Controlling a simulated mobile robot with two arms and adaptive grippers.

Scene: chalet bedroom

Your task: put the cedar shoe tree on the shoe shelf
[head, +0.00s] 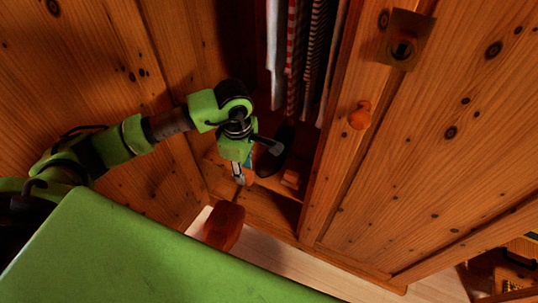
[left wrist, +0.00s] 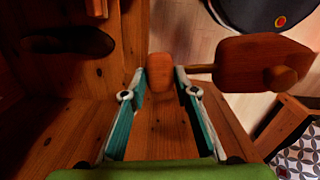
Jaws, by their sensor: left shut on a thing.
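The cedar shoe tree is a reddish-brown wooden piece. Its large block (head: 223,226) hangs below my left gripper in the head view. In the left wrist view the larger knobbed block (left wrist: 250,60) joins by a thin rod to a small block (left wrist: 160,72) between the fingertips. My left gripper (head: 242,175) is shut on that small block; it also shows in the left wrist view (left wrist: 162,88). The shoe shelf (head: 272,186) appears to be the low wooden board inside the open wardrobe, just right of the gripper. My right gripper is not in view.
A dark shoe (head: 277,150) and a small wooden block (head: 291,179) are on the shelf. Striped clothes (head: 305,60) hang above. The wardrobe door (head: 440,130), with a round knob (head: 360,115), stands at right. Pale floor (head: 290,262) lies in front.

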